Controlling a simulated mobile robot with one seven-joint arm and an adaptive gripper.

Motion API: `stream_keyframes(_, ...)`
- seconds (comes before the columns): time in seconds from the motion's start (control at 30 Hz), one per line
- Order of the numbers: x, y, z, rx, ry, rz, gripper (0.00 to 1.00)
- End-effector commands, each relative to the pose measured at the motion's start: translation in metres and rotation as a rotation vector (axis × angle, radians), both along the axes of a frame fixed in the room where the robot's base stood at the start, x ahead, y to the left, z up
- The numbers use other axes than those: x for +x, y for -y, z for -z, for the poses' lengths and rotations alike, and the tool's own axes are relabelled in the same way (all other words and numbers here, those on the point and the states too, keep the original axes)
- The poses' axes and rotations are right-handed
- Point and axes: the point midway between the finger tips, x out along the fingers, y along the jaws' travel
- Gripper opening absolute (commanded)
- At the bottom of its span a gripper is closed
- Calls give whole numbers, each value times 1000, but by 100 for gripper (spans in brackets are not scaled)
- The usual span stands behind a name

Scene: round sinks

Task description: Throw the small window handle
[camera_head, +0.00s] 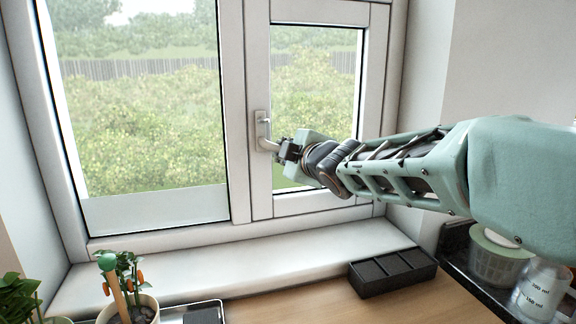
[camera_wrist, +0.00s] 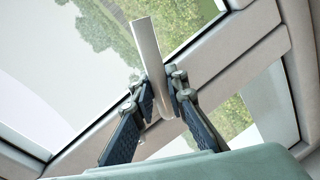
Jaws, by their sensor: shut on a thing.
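The window handle (camera_head: 266,142) is a pale grey lever on a plate fixed to the upright frame between the two panes. My gripper (camera_head: 284,151) reaches in from the right, with its fingers at the lever's end. In the wrist view the handle (camera_wrist: 147,48) is a pale bar rising from between the two dark fingers. My gripper (camera_wrist: 165,103) is shut on the handle there. The narrow right sash (camera_head: 314,205) sits in its frame and looks closed. My gripper and wrist cover part of its pane.
A black divided box (camera_head: 392,273) stands on the wooden counter below the window. A potted plant (camera_head: 130,290) stands at the lower left, beside a tray (camera_head: 205,312). A lidded container (camera_head: 498,262) and a clear measuring jug (camera_head: 540,292) stand at the right. The sill (camera_head: 235,262) is mostly clear.

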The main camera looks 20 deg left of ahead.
Motion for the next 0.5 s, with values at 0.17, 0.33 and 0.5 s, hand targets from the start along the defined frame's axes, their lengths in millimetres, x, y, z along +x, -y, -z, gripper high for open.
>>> stream_keyframes(0.17, 1, 2, -4, -115, 98, 1, 0)
stream_keyframes(0.33, 2, 2, -10, -204, 171, 0, 0)
stream_keyframes(0.5, 3, 3, -14, -264, 223, 1, 0)
